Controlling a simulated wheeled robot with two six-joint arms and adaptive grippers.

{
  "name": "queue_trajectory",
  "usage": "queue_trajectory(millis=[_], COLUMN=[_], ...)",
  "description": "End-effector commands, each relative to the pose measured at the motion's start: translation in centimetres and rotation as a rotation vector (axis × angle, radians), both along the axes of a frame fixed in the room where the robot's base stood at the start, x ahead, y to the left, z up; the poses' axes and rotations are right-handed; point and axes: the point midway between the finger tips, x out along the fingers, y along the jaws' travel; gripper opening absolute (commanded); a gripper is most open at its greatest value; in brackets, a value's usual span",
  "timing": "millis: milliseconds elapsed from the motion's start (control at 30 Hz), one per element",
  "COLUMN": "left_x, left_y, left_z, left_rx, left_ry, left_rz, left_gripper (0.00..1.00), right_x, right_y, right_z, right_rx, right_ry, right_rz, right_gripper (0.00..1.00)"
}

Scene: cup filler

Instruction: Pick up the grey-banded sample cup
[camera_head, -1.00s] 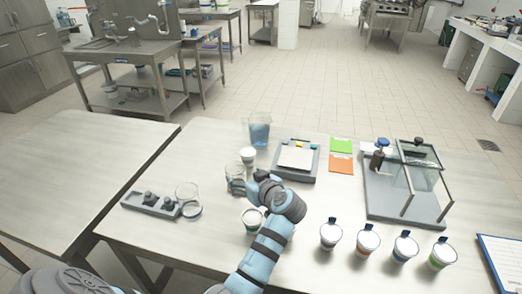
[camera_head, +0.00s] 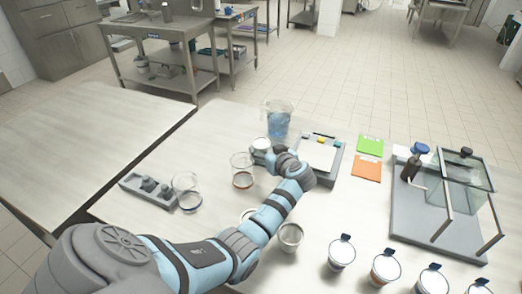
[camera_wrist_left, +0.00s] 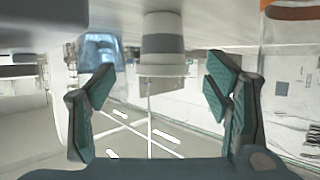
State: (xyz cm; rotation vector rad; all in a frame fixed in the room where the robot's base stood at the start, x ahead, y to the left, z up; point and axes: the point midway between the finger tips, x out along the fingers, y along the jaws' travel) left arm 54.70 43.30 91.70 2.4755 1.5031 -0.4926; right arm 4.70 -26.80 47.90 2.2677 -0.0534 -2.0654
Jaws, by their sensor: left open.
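The grey-banded sample cup (camera_wrist_left: 162,43) shows in the left wrist view as a white cup with a wide grey band. It appears upside down there, with the table along the top of the picture. My left gripper (camera_wrist_left: 163,88) is open, with one finger on each side of the cup's line and no visible contact. In the head view a white-topped cup (camera_head: 260,143) stands just beyond my left gripper (camera_head: 264,155), and its lower part is partly hidden by the gripper. My right gripper is out of view.
A jug of blue liquid (camera_head: 277,121) stands behind the cup; a glass beaker with a red band (camera_head: 242,171) is left of it. A flat-topped device (camera_head: 319,154) is close on the right. An open cup (camera_head: 290,238) stands beside my forearm. Several lidded cups (camera_head: 341,253) line the front.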

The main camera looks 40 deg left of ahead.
Motion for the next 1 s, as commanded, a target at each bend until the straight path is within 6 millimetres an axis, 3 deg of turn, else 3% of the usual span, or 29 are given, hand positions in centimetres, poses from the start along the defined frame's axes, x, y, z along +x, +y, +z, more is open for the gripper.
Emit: queue_trajectory(millis=[300,533,833,1000], left_x=[1.8,2.0,2.0,2.0], left_y=[4.6,4.9,4.9,4.9], left_z=[-1.9,-2.0,-1.9,-1.9], left_rx=[0.000,-0.001,-0.001,0.000], left_ry=[0.000,0.000,0.000,0.000], left_rz=[0.003,0.001,0.001,0.001], left_gripper=[0.71,0.71,0.23,0.20], right_x=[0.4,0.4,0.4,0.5], right_y=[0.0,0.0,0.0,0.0], right_z=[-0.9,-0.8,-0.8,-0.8], right_rx=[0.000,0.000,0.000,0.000], right_ry=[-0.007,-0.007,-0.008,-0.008], right_rz=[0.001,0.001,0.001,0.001], right_gripper=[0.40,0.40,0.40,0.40])
